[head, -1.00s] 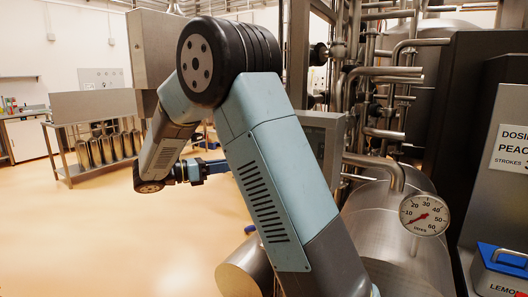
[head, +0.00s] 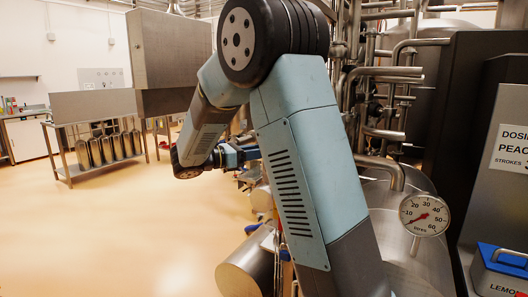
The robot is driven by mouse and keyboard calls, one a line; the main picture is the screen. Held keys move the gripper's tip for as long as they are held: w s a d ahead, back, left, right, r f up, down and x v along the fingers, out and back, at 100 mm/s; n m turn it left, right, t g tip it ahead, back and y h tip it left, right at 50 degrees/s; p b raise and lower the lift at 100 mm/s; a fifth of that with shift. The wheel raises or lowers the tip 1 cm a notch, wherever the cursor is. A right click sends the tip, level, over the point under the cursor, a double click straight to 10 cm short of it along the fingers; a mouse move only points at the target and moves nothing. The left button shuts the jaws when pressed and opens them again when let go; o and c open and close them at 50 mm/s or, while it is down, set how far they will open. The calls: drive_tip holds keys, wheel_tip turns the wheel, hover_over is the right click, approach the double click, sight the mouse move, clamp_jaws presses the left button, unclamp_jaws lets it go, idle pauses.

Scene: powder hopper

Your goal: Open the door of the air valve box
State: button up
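My arm fills the middle of the head view, and its blue wrist shows left of the upper arm link. My gripper (head: 252,154) is at the end of that wrist, pointing right, largely hidden behind my arm. Its fingers cannot be made out, nor whether it touches anything. No air valve box can be clearly identified now. A grey box-like housing that showed right of my arm earlier is covered by my arm, so its door cannot be seen.
A steel hopper-like cabinet (head: 168,48) stands at the upper left, by a bench with several steel cylinders (head: 108,148). Pipes (head: 385,72), a tank with a dial gauge (head: 424,215) and a dark cabinet (head: 455,110) crowd the right. The left floor (head: 110,230) is clear.

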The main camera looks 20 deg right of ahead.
drive_tip(key=shift+w+d, duration=0.1)
drive_tip(key=shift+d, duration=1.35)
drive_tip(key=shift+c, duration=0.5)
clamp_jaws()
